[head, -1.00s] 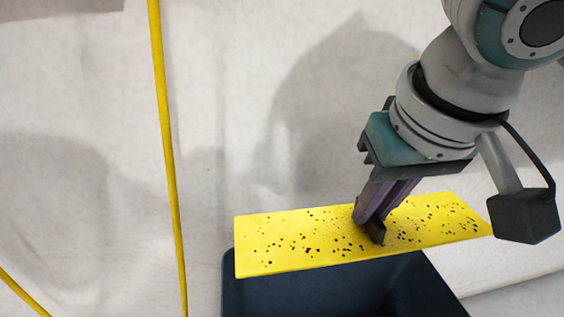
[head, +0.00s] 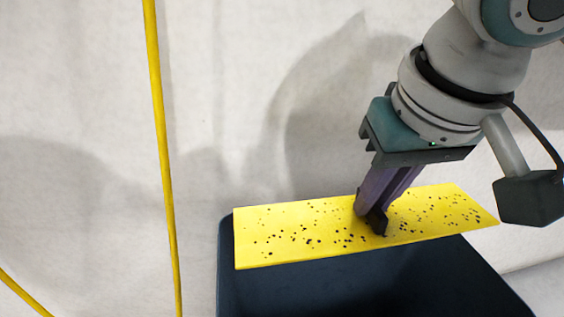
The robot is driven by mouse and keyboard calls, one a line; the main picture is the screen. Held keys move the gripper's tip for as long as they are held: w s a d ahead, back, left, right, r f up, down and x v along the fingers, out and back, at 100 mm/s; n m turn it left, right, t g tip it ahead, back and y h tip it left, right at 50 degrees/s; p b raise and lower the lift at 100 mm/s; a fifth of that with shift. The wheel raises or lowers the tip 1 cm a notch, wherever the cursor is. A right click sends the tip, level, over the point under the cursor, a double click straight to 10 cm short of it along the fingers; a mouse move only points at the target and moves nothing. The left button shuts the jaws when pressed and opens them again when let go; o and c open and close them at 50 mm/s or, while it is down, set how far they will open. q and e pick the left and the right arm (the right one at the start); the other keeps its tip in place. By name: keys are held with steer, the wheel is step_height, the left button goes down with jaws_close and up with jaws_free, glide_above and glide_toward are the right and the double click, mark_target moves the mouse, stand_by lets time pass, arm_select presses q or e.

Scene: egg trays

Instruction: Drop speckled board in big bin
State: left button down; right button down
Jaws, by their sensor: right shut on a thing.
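The speckled board (head: 300,232) is a long flat yellow panel with black specks. My right gripper (head: 374,222) is shut on the speckled board near its middle and holds it from above. The big bin (head: 370,285) is dark blue and open-topped, at the bottom of the head view. The board covers the far part of the bin's opening in the picture; I cannot tell its exact height over the rim. The board's right end reaches out past the bin's far edge. My left gripper is not in view.
A yellow line (head: 160,150) runs down the pale floor left of the bin. Another yellow strip (head: 25,292) shows at the lower left corner. The pale floor (head: 80,100) on the left is clear.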

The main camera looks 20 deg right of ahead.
mark_target(373, 224)
steer(key=shift+f+b, duration=2.2)
steer(key=shift+b, duration=0.35)
step_height(373, 224, down, 12)
steer(key=b, duration=0.4)
steer(key=shift+f, duration=0.25)
steer(key=c, duration=0.8)
jaws_free()
steer(key=shift+c, duration=0.2)
steer(key=d+p+v, duration=0.1)
steer(key=p+v, duration=0.7)
steer(key=v, duration=0.1)
steer(key=shift+s+a+r, duration=0.15)
steer(key=shift+a+r, duration=0.25)
steer(key=shift+a, duration=0.1)
steer(key=shift+r, duration=0.1)
